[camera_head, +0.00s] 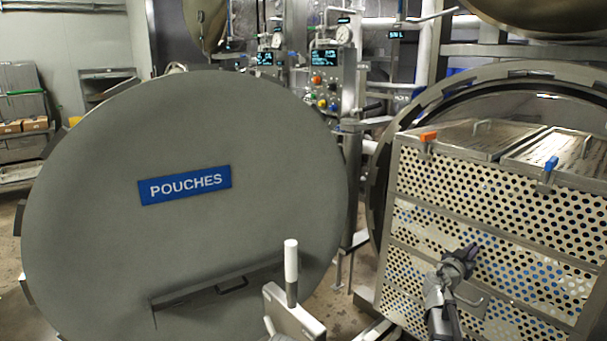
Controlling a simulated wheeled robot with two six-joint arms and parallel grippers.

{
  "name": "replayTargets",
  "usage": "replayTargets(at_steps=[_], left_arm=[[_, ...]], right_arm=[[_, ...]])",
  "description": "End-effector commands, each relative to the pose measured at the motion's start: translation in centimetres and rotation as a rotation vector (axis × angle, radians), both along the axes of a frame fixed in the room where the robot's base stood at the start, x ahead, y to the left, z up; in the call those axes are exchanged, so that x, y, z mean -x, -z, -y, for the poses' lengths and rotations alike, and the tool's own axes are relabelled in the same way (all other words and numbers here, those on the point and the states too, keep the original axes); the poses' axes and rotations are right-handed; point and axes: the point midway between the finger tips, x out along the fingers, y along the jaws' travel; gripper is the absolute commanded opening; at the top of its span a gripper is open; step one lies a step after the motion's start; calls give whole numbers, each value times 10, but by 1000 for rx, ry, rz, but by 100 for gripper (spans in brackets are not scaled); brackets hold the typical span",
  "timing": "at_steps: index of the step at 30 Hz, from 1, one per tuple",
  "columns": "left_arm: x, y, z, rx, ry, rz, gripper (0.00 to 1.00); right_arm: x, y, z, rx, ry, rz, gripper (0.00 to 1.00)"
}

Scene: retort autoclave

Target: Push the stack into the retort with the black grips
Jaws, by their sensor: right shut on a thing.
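The stack (412,152) of perforated metal baskets stands at the right, in front of and partly within the round mouth of the retort (378,200). Its top has metal lids with an orange clip and a blue clip at the front edge. My right gripper (464,254) comes up from below and is shut at the stack's front face, on what looks like a dark grip; the gripper hides most of it. My left gripper is not in view.
The round grey retort door (100,240) with a blue POUCHES sign (185,186) swings open at the left and fills much of the view. A white-topped post (291,262) stands at the bottom middle. A control panel (328,82) is behind.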

Motion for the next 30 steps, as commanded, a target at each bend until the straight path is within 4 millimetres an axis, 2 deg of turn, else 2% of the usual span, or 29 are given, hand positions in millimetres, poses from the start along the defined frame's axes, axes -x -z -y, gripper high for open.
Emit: replayTargets(at_steps=[1,15,30], left_arm=[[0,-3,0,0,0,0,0],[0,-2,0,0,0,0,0],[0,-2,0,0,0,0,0]], right_arm=[[-17,-6,18,21,8,-7,0],[-38,-5,45,19,7,-7,0],[-39,-4,48,17,6,-6,0]])
